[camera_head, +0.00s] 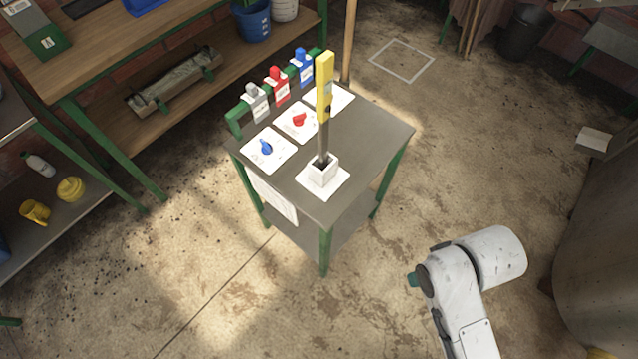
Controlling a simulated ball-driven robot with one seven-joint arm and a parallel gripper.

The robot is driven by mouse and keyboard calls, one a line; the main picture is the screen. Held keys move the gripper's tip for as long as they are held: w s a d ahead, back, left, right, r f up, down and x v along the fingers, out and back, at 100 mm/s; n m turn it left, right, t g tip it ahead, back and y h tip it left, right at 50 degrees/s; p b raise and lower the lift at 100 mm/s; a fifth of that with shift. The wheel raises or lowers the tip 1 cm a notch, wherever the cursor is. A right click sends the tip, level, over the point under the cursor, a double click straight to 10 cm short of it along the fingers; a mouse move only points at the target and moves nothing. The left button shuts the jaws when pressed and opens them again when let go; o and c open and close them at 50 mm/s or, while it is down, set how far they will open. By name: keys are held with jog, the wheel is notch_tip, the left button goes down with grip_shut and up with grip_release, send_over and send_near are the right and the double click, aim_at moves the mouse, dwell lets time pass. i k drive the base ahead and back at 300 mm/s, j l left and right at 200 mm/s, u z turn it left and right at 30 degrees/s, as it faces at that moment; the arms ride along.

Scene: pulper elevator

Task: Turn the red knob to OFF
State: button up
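The red knob (299,119) sits on a white plate (289,132) on top of a small grey table (372,133) with green legs. Any marks on its plate are too small to read. A blue knob (265,147) sits on another white plate to its left and nearer. My arm shows at the lower right, well apart from the table and to the right of it. My gripper is not in view, so I cannot see its fingers.
A tall yellow-topped lever (324,90) rises from a white block (323,170), just right of the red knob. Grey, red (278,86) and blue tagged pieces line a green rail (240,115) at the table's back. Floor around the table's front and right is clear.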

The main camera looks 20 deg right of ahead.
aim_at(298, 121)
jog(key=i+j, duration=0.2)
jog(key=i+j+z, duration=0.1)
jog(key=j, duration=0.35)
jog(key=i+j, duration=0.25)
jog(key=i+j+z, duration=0.1)
jog(key=j, duration=0.3)
jog(key=i+j, duration=0.2)
jog(key=j, duration=0.15)
jog(key=i+j, duration=0.15)
jog(key=j, duration=0.15)
jog(key=z, duration=0.05)
